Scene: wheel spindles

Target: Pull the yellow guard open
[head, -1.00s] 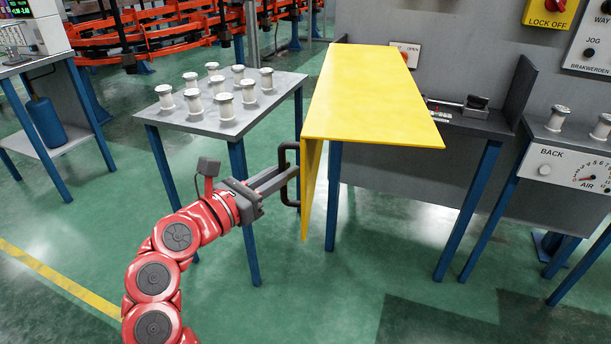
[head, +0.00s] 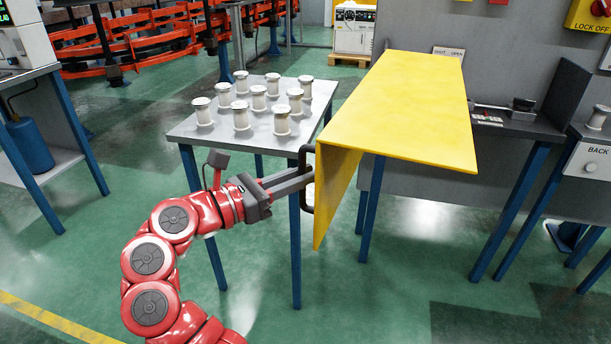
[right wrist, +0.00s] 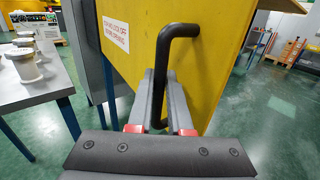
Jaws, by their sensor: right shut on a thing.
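The yellow guard (head: 400,110) is a bent sheet with a flat top and a panel hanging down on its left side. It covers part of the grey machine bench. A black bar handle (head: 303,158) stands out from the hanging panel. My right gripper (head: 306,178) is shut on the handle. In the right wrist view the fingers (right wrist: 160,90) close around the lower upright part of the handle (right wrist: 163,60), beside the yellow panel (right wrist: 130,75) with its red-lettered label. My left gripper is not in view.
A grey table (head: 250,146) with several white spindles (head: 240,115) stands left of the guard, close to its hanging panel. A dark plate and a small device (head: 523,105) are on the bench to the right. The green floor in front is open.

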